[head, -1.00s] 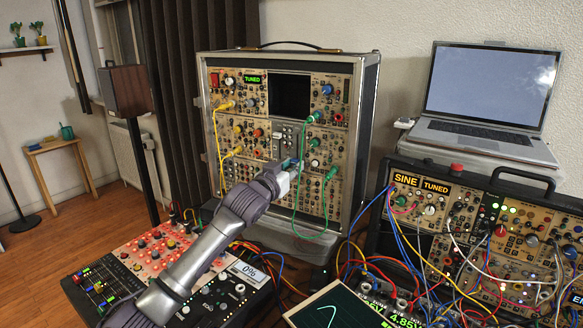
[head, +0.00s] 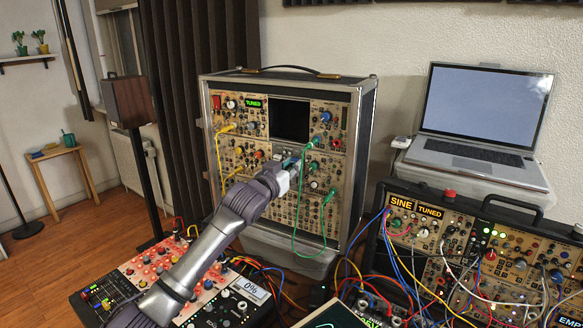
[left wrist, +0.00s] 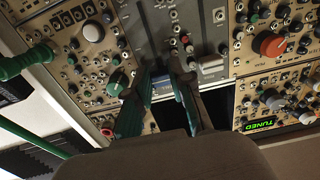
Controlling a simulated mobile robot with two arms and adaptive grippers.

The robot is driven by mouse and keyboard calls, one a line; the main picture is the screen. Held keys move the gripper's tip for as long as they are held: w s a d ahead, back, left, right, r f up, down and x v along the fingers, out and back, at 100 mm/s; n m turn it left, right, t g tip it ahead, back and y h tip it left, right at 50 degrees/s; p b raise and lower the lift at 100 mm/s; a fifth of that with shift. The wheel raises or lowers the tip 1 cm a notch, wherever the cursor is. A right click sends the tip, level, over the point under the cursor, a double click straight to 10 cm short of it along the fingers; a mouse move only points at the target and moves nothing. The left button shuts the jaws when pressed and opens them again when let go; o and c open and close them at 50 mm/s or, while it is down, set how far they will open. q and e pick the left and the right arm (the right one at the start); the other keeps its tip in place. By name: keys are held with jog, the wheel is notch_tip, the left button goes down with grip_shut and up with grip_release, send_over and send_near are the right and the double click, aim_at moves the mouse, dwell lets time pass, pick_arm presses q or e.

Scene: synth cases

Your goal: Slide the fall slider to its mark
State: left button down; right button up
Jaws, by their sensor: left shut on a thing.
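My left gripper (head: 294,163) reaches the front of the tall synth case (head: 361,150) in the head view. In the left wrist view its two dark green fingers (left wrist: 162,74) are close together at the lower part of a grey panel (left wrist: 185,22) with small sockets and knobs. They are shut on a small part there, taken to be the fall slider. The fingers hide most of it, and its mark cannot be made out. My right gripper is not in view.
A green cable (head: 294,225) hangs close to my left gripper, and yellow cables (head: 218,150) hang left of it. A second synth case (head: 460,215) with many cables stands at right, below a laptop (head: 480,115). A red-topped panel (head: 150,268) lies below my arm.

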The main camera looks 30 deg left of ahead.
pick_arm(q)
jog(key=shift+r, duration=0.2)
jog(key=c, duration=1.1)
grip_release()
jog(key=shift+o, duration=0.5)
jog(key=s, duration=1.2)
